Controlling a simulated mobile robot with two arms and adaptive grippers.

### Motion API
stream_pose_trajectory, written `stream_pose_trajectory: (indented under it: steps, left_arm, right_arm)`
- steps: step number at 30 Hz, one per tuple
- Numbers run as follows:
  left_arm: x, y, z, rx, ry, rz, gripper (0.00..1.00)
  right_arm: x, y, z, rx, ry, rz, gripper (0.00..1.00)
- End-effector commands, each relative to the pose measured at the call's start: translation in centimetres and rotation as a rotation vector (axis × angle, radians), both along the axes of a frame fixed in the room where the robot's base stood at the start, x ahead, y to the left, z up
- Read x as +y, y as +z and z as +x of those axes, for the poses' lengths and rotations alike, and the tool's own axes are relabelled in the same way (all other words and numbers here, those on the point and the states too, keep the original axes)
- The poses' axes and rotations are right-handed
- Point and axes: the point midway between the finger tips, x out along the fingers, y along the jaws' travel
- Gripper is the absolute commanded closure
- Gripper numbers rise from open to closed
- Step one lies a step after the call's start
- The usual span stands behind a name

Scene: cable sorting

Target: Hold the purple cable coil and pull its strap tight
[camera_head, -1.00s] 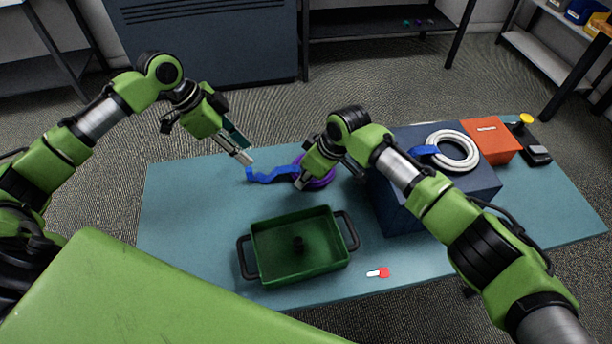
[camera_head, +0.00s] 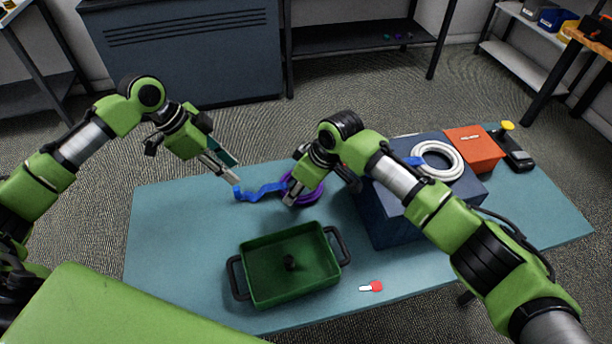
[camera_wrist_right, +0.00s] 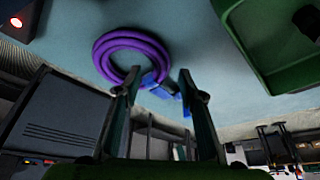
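The purple cable coil (camera_head: 312,194) lies on the table (camera_head: 165,235), partly hidden by my right gripper in the head view. Its blue strap (camera_head: 258,191) stretches left from the coil in a wavy line. My right gripper (camera_head: 322,190) is over the coil with its fingers apart. In the right wrist view, the coil (camera_wrist_right: 97,52) lies just beyond the left fingertip, and part of the blue strap (camera_wrist_right: 152,82) shows between the open fingers. My left gripper (camera_head: 230,168) is close to the strap's free end, fingers apart; contact is unclear.
A green tray (camera_head: 240,262) with black handles stands at the table's front. A dark blue box (camera_head: 385,225) at right carries a white coil (camera_head: 455,171). An orange box (camera_head: 474,150) and a black device (camera_head: 517,155) are farther right. A red-and-white piece (camera_head: 371,287) lies in front.

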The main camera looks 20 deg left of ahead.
Motion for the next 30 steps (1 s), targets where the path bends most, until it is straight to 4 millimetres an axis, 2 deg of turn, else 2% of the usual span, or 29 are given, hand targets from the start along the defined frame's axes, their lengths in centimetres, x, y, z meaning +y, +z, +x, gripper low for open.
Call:
stream_pose_trajectory:
  steps: [1, 6, 12, 18, 30]
  left_arm:
    - [0.0, 0.0, 0.0, 0.000, 0.000, 0.000, 0.69]
    - [0.0, 0.0, 0.0, 0.000, 0.000, 0.000, 0.69]
    - [0.0, 0.0, 0.0, 0.000, 0.000, 0.000, 0.69]
    - [0.0, 0.0, 0.0, 0.000, 0.000, 0.000, 0.69]
    - [0.0, 0.0, 0.0, 0.000, 0.000, 0.000, 0.69]
  right_arm:
    - [-0.4, 1.2, 0.0, -0.004, 0.001, 0.003, 0.63]
    - [-1.8, 4.6, -0.3, -0.003, 0.001, 0.002, 0.63]
    - [-2.9, 7.3, -0.7, -0.002, 0.001, 0.001, 0.63]
    - [-3.3, 8.2, -0.8, 0.000, 0.000, 0.000, 0.63]
    - [-3.3, 8.1, -0.8, 0.000, 0.000, 0.000, 0.63]
